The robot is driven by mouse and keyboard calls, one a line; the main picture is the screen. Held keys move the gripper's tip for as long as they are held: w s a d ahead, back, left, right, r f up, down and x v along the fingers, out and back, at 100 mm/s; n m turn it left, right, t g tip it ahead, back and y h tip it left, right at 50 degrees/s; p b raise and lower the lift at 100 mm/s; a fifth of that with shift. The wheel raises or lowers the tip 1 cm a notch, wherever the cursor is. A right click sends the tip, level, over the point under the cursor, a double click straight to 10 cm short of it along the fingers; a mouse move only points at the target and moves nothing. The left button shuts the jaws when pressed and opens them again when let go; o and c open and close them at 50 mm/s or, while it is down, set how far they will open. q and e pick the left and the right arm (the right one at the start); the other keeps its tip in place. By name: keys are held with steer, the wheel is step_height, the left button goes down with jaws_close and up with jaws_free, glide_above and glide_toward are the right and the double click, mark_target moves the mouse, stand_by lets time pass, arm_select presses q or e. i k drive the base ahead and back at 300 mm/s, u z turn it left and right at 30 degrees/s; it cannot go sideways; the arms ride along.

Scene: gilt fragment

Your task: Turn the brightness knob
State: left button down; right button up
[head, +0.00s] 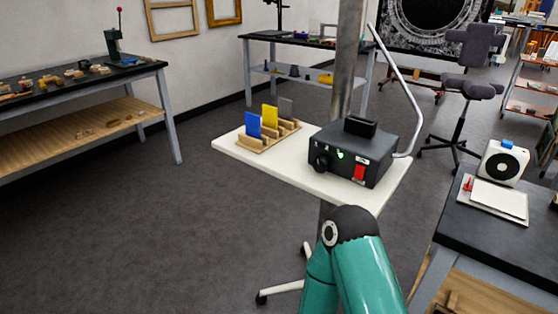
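A black control box (366,150) stands on a small white-topped stand (240,151) in the middle of the head view. A round black knob (321,160) sits at the left of its front face; I take it for the brightness knob. A green light (340,155) glows to its right, and a red switch (359,173) is farther right on the front. A teal and black arm link of mine rises from the bottom edge, in front of the stand. Neither of my grippers shows in the view.
A wooden rack (268,140) with blue, yellow and grey plates stands left of the box. A thin silver gooseneck (405,85) rises behind the box. A dark bench (460,219) is at right, another (145,67) at left.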

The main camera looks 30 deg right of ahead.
mark_target(321, 164)
steer(key=u, duration=0.35)
steer(key=k, duration=1.3)
steer(key=z, duration=0.9)
steer(key=i, duration=1)
steer(key=u, duration=0.05)
